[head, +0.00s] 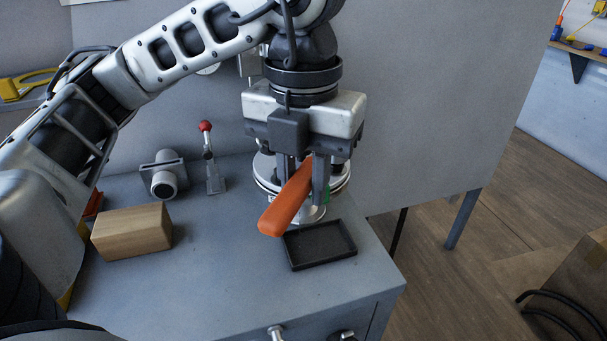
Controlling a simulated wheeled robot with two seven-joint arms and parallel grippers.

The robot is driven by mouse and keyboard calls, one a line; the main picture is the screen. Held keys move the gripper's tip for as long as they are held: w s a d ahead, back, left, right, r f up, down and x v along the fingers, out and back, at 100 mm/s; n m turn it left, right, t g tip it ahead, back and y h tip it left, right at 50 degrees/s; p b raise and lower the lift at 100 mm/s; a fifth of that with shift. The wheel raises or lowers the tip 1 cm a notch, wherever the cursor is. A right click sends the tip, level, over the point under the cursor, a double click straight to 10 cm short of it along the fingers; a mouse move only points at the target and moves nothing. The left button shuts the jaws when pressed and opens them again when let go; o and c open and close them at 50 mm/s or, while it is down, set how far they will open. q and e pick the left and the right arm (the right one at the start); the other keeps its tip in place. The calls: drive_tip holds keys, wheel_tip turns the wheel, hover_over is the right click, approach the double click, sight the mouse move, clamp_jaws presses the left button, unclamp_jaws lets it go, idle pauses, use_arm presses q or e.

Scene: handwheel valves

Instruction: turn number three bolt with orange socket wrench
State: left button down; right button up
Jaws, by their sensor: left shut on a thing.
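My left gripper (303,178) points straight down over the grey workbench and is shut on the orange socket wrench (287,200). The wrench's orange handle sticks out from between the fingers toward the lower left. Its socket end is hidden behind the fingers. Directly below and behind the gripper is a round metal flange (264,175) on the bench. The bolts and any numbers on it are hidden or too small to tell, so I cannot tell whether the socket sits on a bolt. A bit of green shows beside the right finger. My right gripper is not in view.
A black shallow tray (343,254) lies in front of the flange. A wooden block (131,231), a grey pipe fitting (163,177) and a red-knobbed lever clamp (210,160) stand to the left. A grey panel (440,90) rises behind. The bench's front middle is clear.

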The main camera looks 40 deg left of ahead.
use_arm(q)
drive_tip(key=shift+f+b, duration=0.75)
drive_tip(key=shift+f, duration=0.15)
drive_tip(key=shift+w+d+n, duration=3.2)
drive_tip(key=shift+d+n, duration=1.05)
drive_tip(key=shift+n, duration=0.75)
drive_tip(key=w+n+p, duration=0.2)
drive_tip(key=w+n, duration=0.8)
drive_tip(key=shift+w+d, duration=0.25)
drive_tip(key=shift+d, duration=0.1)
